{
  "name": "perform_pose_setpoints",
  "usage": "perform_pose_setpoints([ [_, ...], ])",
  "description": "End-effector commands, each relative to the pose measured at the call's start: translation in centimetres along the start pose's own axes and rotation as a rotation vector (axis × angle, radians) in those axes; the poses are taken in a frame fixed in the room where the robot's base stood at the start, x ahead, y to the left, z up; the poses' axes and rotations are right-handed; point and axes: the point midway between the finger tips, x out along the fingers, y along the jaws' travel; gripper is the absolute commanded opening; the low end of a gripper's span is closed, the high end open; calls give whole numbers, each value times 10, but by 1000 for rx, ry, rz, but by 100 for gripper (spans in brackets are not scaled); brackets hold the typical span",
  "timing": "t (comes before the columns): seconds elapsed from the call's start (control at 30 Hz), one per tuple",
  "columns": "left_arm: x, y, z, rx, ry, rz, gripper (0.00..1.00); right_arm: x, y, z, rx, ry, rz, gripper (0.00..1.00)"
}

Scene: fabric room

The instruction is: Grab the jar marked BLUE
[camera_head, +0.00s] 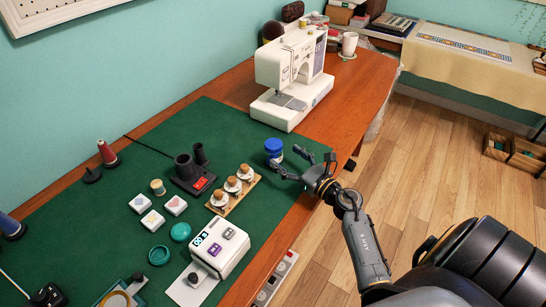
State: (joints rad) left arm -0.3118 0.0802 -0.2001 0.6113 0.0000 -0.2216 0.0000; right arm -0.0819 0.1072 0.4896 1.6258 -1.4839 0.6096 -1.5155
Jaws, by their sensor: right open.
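A small jar with a blue lid and a blue and white body (274,149) stands upright on the green mat (240,132), near the table's right edge. Any writing on it is too small to read. My right gripper (286,159) reaches in from the right with its fingers open. The fingertips are close beside the jar, on its right and front sides; I cannot tell whether they touch it. My left gripper is not in view.
A wooden rack (225,207) with cork-topped jars stands left of the gripper. A white sewing machine (291,75) stands behind the jar. A white device (216,248), dark cups (184,167) and patterned blocks (153,220) occupy the mat's left and front.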

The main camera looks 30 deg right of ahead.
Motion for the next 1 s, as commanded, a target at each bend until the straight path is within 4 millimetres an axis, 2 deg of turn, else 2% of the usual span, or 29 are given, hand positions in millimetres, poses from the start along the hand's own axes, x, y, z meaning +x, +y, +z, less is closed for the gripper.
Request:
perform_pose_setpoints([
  [0.17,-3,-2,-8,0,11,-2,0,12,1,2,1,-1,0,75],
  [0.33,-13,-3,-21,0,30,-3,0,35,2,8,5,-3,-1,75],
  [0.5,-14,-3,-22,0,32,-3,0,55,3,6,3,-1,-1,75],
  [0.8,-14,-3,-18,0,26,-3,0,60,3,5,0,1,0,75],
  [0.87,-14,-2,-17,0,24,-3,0,60,3,5,1,1,0,65],
  [1.0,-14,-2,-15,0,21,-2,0,60,3,5,1,0,0,37],
])
